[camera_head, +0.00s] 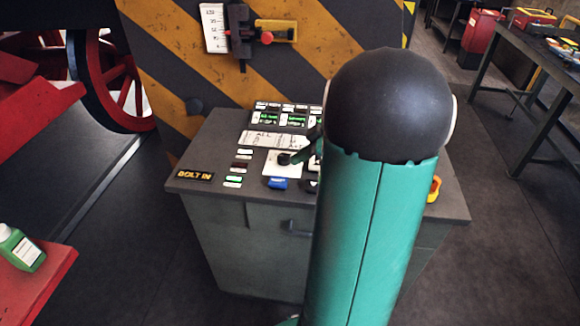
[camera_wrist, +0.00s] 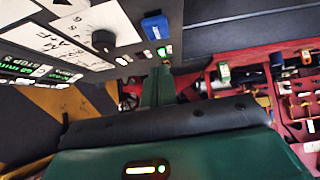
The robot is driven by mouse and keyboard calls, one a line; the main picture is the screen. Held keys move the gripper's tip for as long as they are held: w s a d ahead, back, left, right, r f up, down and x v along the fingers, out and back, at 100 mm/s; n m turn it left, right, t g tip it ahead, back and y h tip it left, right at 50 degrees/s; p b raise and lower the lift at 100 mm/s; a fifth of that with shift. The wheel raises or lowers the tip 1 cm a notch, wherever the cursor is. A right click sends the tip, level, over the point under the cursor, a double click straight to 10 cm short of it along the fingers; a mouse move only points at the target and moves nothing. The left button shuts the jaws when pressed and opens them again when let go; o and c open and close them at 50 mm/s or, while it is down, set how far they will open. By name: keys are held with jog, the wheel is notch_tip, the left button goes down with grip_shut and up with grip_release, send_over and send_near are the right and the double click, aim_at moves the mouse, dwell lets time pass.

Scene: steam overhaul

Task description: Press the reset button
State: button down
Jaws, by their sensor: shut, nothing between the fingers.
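The grey control console (camera_head: 250,225) stands in front of me. A blue button (camera_head: 277,183) sits near its front edge, below a white dial plate with a black knob; no reset label is readable. The blue button also shows in the wrist view (camera_wrist: 155,27), with the black knob (camera_wrist: 103,40) to its left. My gripper (camera_wrist: 165,66) is shut and empty, its green fingers pointing across the console, apart from the blue button in the wrist view. In the head view my arm hides most of the gripper and the console's right part; whether the fingers touch the panel, I cannot tell.
A column of small lights (camera_head: 238,168) and a "BOLT IN" sign (camera_head: 194,176) lie left on the console. A yellow and red control (camera_head: 434,189) shows at the right. A striped machine (camera_head: 160,45) stands behind. A workbench (camera_head: 520,55) is at right.

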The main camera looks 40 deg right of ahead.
jog(key=v, duration=0.4)
jog(key=shift+w+d+r, duration=0.1)
jog(key=shift+w, duration=0.05)
dwell(0.4)
